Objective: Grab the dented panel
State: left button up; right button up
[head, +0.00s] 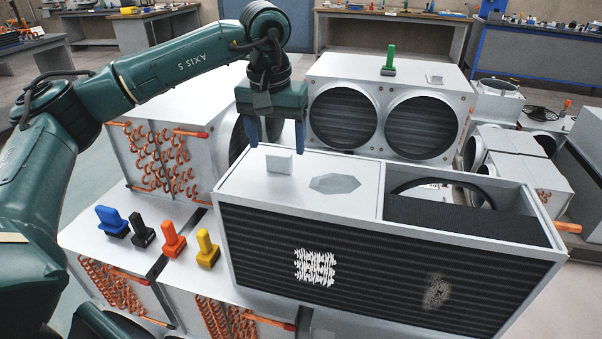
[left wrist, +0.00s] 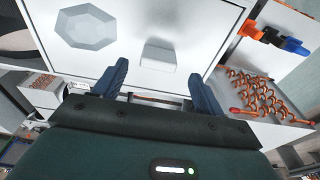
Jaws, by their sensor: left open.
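The dented panel (head: 345,205) is a pale flat cover over the left part of the large condenser unit's top. It has a grey, many-sided dent (head: 335,184) and a small upright white tab (head: 279,162). My left gripper (head: 277,148) points down above the tab, its two blue fingers spread and empty. In the left wrist view, the tab (left wrist: 158,54) stands ahead of the gap between the fingers (left wrist: 160,78), apart from them, and the dent (left wrist: 85,27) is at upper left. My right gripper is in neither view.
The unit's right part is an open bay (head: 450,190) with a dark round opening. Blue (head: 112,220), black, orange (head: 173,240) and yellow (head: 207,248) handled tools stand on a lower unit at left. A twin-fan unit (head: 390,110) with a green tool stands behind.

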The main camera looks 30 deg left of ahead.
aim_at(279, 154)
pick_arm(q)
jog(key=f, duration=0.4)
jog(key=shift+w+d+f, duration=0.1)
jog(key=shift+w+f, duration=0.1)
jog(key=shift+w, duration=0.05)
jog(key=shift+c, duration=0.3)
jog(key=shift+r, duration=0.1)
jog(key=c, duration=1.3)
